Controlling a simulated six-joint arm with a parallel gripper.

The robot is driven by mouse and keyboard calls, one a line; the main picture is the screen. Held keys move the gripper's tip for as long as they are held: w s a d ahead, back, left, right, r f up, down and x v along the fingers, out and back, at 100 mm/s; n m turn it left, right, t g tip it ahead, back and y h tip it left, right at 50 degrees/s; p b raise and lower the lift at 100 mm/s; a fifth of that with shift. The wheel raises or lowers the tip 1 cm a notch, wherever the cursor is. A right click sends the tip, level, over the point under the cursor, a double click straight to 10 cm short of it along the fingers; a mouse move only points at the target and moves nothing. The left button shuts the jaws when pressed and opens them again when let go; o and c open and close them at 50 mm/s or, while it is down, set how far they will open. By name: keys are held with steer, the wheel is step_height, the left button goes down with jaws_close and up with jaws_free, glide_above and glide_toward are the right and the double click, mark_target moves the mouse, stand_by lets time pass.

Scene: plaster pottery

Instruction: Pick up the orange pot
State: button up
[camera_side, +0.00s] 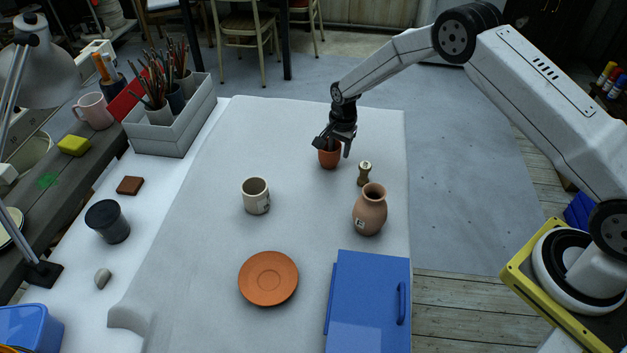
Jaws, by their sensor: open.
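The orange pot (329,159) stands upright on the white-covered table, towards its far right part. My gripper (334,146) is open at the pot's top, with its dark fingers over and around the rim. One finger shows at the pot's right side. The gripper hides most of the pot's opening, and I cannot tell whether the fingers touch the pot.
A small pepper-mill-like object (364,174) and a brown vase (370,210) stand close by on the near right. A cream mug (256,196), an orange saucer (268,279) and a blue box (367,305) are nearer. The cloth (265,125) left of the pot is clear.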

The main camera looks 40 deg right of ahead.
mark_target(337, 161)
steer(key=shift+w+a+f, duration=0.1)
steer(key=shift+f, duration=1.4)
jaws_close()
